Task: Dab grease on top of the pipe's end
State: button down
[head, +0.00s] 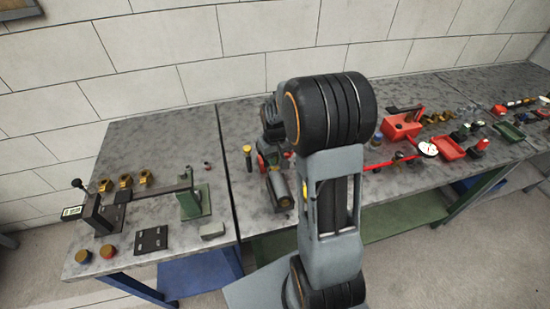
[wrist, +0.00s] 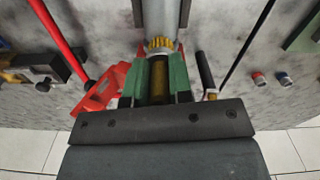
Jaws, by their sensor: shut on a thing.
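In the wrist view my gripper (wrist: 158,74) has green fingers shut on a brown, round-bodied tool (wrist: 158,84), which looks like the grease applicator. A ridged golden part (wrist: 160,44) shows just beyond it; I cannot tell whether it is the tool's tip or the pipe's thread. The grey pipe (wrist: 162,14) runs up from there, in line with the tool. I cannot tell whether tool and pipe touch. In the head view the grey pipe (head: 279,186) lies at the bench's front, its brownish end (head: 286,202) toward me.
A red tool body (wrist: 108,88) and a red bar (wrist: 62,38) are left of my gripper in the wrist view. A black-handled tool (wrist: 206,72) is close on the right. The left bench (head: 150,150) holds a clamp fixture and brass fittings.

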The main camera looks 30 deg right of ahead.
jog(key=shift+w, duration=0.25)
dwell(0.6)
jog(key=shift+w+d, duration=0.2)
jog(key=shift+w, duration=0.75)
jog(key=shift+s, duration=0.25)
dwell(3.5)
jog(key=shift+s+a, duration=0.2)
jog(key=shift+s, duration=0.75)
dwell(0.6)
jog(key=shift+w, duration=0.2)
dwell(0.5)
